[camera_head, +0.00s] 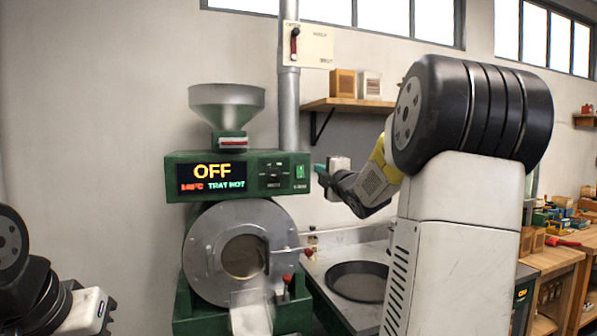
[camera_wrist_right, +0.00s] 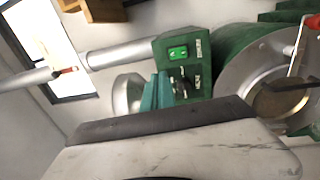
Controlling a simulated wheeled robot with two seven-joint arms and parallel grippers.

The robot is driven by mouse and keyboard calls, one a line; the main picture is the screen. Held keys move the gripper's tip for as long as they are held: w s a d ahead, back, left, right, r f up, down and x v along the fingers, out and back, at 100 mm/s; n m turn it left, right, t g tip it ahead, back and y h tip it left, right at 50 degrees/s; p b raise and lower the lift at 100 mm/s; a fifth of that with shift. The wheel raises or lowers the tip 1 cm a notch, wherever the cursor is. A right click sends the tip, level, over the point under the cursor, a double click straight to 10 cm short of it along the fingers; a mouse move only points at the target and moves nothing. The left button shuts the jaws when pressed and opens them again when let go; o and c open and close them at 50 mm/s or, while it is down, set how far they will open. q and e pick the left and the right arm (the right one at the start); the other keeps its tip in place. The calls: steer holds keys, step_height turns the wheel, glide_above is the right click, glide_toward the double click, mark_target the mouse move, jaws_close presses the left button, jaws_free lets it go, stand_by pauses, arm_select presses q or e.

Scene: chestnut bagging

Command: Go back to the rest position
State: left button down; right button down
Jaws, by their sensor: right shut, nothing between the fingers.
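My right gripper (camera_head: 321,171) is raised beside the right end of the green roaster's control box (camera_head: 240,176), near its green switch (camera_head: 300,171). Its fingers are shut and empty. In the right wrist view the teal fingertips (camera_wrist_right: 157,92) appear in front of the control panel, and the green switch (camera_wrist_right: 178,53) shows lit. I cannot tell whether the fingertips touch the box. The display (camera_head: 213,177) reads OFF and "TRAY HOT". My left arm shows at the lower left edge, but its fingertips are not visible.
The roaster drum (camera_head: 205,258) with its round opening stands below the box, and a funnel hopper (camera_head: 227,100) above. A round dark pan (camera_head: 358,281) lies on the metal counter at right. A wall shelf (camera_head: 345,104) holds small boxes. A wooden bench stands far right.

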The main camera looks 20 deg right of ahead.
stand_by(0.4)
steer(key=s+a+f+m+g, duration=0.4)
steer(key=s+a+f+m, duration=0.2)
steer(key=s, duration=0.5)
steer(key=s+a+f+m+g+y, duration=0.1)
steer(key=s+a+f+m+g, duration=0.3)
steer(key=s, duration=0.8)
steer(key=s+a+f+m+g, duration=0.5)
steer(key=s+a+f+m, duration=0.2)
steer(key=s+f, duration=0.3)
steer(key=shift+s+a+m+y, duration=0.3)
steer(key=shift+s+a+m, duration=0.1)
steer(key=shift+s, duration=0.5)
